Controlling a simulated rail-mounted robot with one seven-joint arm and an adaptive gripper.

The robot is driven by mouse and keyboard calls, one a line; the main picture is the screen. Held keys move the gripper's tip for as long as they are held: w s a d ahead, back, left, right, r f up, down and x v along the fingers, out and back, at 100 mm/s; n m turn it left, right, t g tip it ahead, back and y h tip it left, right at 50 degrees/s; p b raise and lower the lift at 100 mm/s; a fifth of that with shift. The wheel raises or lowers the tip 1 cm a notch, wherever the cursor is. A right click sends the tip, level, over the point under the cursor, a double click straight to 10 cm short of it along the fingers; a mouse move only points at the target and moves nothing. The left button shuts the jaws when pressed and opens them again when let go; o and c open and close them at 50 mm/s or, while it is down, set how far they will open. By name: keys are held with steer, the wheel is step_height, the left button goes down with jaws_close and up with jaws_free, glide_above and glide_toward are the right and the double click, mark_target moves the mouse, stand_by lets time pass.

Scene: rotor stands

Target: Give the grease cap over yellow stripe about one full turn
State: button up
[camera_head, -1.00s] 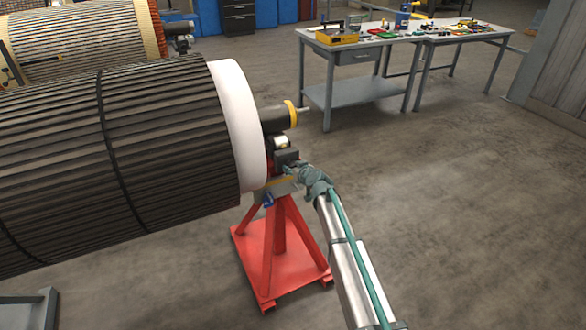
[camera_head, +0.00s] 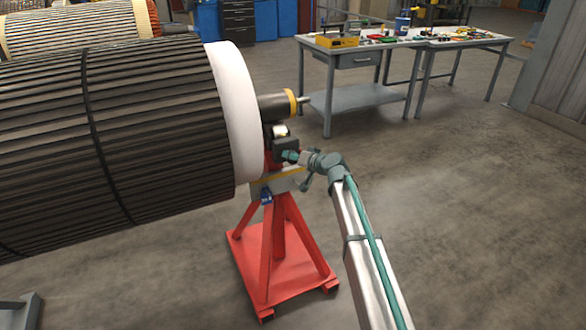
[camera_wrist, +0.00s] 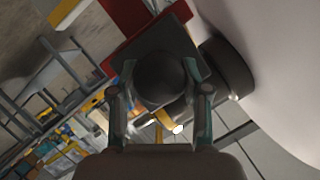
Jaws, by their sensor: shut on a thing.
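A dark round cap (camera_wrist: 160,78) sits between the two fingers of my gripper (camera_wrist: 160,98) in the wrist view. The fingers close on it from both sides. In the head view my gripper (camera_head: 297,158) is at the dark bearing block on top of the red stand (camera_head: 278,240), and the cap cannot be made out there. A yellow stripe (camera_head: 284,184) runs along the grey plate of the stand, just below my gripper. How far the cap is turned cannot be told.
The large dark rotor (camera_head: 120,140) with its white end ring (camera_head: 238,120) lies left of my gripper. Its shaft, with a yellow band (camera_head: 291,102), sticks out just above. Workbenches (camera_head: 370,55) with tools stand behind. The floor on the right is clear.

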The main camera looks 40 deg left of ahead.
steer(key=shift+w+f+m+g+y+b, duration=0.1)
steer(key=shift+m+g+y+b, duration=0.25)
steer(key=shift+m+b, duration=0.7)
steer(key=shift+b, duration=0.3)
steer(key=o, duration=1.1)
steer(key=shift+o, duration=0.2)
steer(key=v, duration=1.2)
